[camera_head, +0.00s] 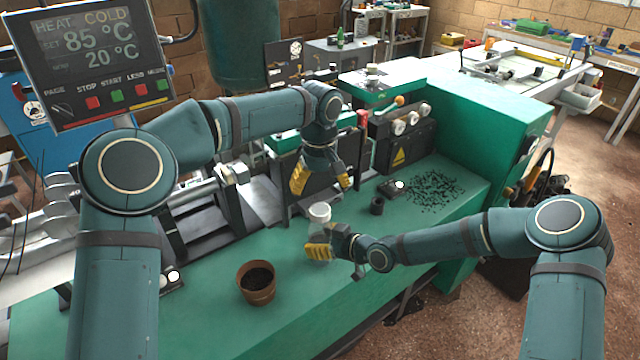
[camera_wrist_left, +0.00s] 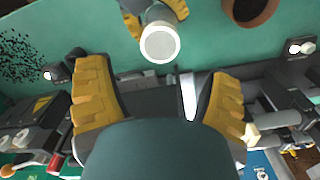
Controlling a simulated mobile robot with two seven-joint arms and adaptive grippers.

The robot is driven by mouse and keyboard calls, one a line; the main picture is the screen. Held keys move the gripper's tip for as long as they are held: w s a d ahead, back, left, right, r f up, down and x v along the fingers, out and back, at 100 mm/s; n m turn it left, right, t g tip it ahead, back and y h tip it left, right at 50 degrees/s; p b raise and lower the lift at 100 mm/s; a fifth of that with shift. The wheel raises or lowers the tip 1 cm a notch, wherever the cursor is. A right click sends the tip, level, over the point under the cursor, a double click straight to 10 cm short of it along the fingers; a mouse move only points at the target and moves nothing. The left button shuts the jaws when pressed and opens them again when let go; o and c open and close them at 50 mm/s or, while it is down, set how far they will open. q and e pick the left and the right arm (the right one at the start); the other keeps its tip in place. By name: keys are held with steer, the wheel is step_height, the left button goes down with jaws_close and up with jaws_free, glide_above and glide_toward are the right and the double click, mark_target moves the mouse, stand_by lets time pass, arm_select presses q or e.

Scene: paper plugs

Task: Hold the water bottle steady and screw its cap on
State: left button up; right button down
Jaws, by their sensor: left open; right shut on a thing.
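The clear water bottle (camera_head: 318,232) stands upright on the green bench top. Its white cap (camera_head: 320,212) sits at the top of the bottle; how tightly it sits I cannot tell. My right gripper (camera_head: 320,251) is shut on the bottle's lower body from the right. My left gripper (camera_head: 321,184) is open and empty, above and a little behind the bottle, apart from the cap. In the left wrist view the cap (camera_wrist_left: 159,43) shows as a white disc beyond my open yellow fingers (camera_wrist_left: 160,100), with the yellow fingers of my right gripper around the bottle behind it.
A brown pot of soil (camera_head: 257,284) stands left of the bottle on the green bench (camera_head: 330,300). A small black ring (camera_head: 377,206) and scattered black bits (camera_head: 436,189) lie to the right. Machinery with a control block (camera_head: 400,145) stands behind. The bench front is clear.

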mark_target(320, 209)
arm_select(q)
steer(key=shift+f, duration=3.85)
steer(key=c, duration=1.3)
steer(key=m, duration=0.3)
steer(key=shift+m, duration=0.3)
steer(key=m, duration=1.3)
steer(key=o, duration=1.3)
steer(key=shift+o, duration=0.2)
